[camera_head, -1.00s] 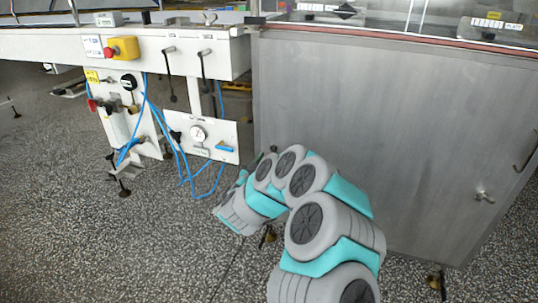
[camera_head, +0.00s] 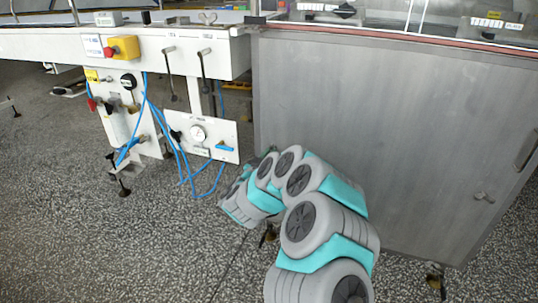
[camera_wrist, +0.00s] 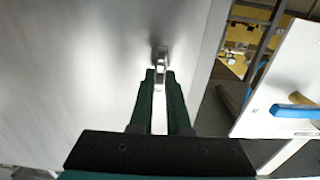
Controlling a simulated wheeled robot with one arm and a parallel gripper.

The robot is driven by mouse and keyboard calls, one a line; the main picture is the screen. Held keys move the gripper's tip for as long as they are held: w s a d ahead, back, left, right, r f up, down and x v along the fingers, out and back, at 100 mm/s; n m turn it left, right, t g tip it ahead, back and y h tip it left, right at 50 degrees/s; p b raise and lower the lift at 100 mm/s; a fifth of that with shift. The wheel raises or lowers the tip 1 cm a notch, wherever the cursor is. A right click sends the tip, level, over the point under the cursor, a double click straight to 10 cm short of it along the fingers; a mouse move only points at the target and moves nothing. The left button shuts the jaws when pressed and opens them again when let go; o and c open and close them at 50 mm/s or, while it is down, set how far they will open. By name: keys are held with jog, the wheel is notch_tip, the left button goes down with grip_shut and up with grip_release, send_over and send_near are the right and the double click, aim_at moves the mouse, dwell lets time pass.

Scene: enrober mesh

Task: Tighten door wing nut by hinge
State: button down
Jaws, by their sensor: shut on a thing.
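The grey metal door (camera_head: 390,120) fills the right of the head view and the left of the wrist view (camera_wrist: 70,80). A small metal wing nut (camera_wrist: 162,55) stands on the door near its edge in the wrist view. My gripper (camera_wrist: 160,74) is shut on this wing nut, its two dark green fingers on either side of it. In the head view my arm reaches to the door's lower left side, and the gripper and this nut are hidden there. Another small metal fastener (camera_head: 484,197) sits on the right part of the door.
A blue handle (camera_wrist: 296,111) on a white panel is close on the right in the wrist view. The speckled floor at front left is clear.

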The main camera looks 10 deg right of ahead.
jog(key=shift+f+b, duration=0.1)
jog(key=shift+b, duration=0.2)
jog(key=shift+s+d+f+m+b, duration=0.1)
jog(key=shift+m+b, duration=2.2)
jog(key=shift+m, duration=0.2)
jog(key=shift+d+f+m+b, duration=0.1)
jog(key=shift+m+b, duration=2.25)
jog(key=shift+m, duration=0.15)
jog(key=shift+s+d+f+m+b, duration=0.1)
jog(key=shift+m+b, duration=2.2)
jog(key=shift+m, duration=0.2)
jog(key=shift+m+b, duration=0.75)
jog(key=shift+m, duration=0.85)
jog(key=c, duration=0.9)
grip_release()
